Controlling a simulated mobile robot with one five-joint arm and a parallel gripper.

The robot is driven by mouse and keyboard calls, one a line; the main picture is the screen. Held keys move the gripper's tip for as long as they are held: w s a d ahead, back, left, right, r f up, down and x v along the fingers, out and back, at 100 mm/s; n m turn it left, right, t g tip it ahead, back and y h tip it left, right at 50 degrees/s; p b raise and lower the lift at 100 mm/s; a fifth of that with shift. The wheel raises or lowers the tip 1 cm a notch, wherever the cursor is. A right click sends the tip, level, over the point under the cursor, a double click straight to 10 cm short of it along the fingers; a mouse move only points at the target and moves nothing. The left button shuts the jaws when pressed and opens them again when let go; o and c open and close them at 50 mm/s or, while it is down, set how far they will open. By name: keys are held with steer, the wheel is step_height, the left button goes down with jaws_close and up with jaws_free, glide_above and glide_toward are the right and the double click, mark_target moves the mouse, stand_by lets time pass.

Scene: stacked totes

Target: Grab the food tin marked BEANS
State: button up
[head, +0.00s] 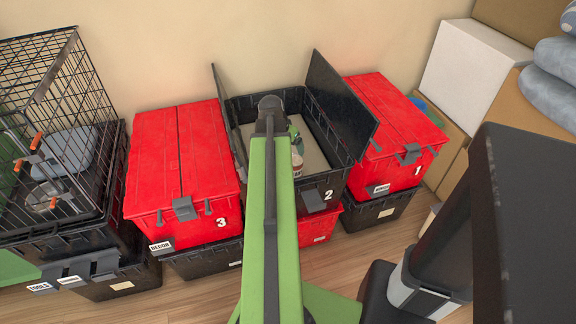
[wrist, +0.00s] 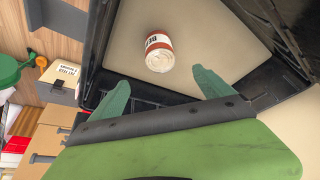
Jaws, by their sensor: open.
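In the head view the tin (head: 297,165) shows just right of my arm, partly hidden. My gripper (wrist: 161,84) is open and empty, its two green fingers spread wide over the tote. In the wrist view the tin lies beyond the fingertips, between their lines and apart from both. In the head view my arm hides most of the gripper.
The tote's two black lid flaps (head: 341,105) stand open at its sides. Closed red totes marked 3 (head: 180,170) and 1 (head: 395,125) flank it. A wire cage (head: 50,120) stands at far left. Boxes and a white carton (head: 470,75) stand at right.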

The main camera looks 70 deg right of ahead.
mark_target(294, 160)
steer(key=b+x, duration=1.1)
steer(key=x, duration=0.1)
steer(key=shift+f, duration=0.25)
steer(key=shift+s, duration=0.1)
steer(key=b+x, duration=0.5)
steer(key=shift+d+f, duration=0.1)
steer(key=shift+d, duration=0.1)
steer(key=shift+r, duration=0.2)
jaws_close()
steer(key=shift+r, duration=0.1)
step_height(294, 160, up, 10)
steer(key=p, duration=1)
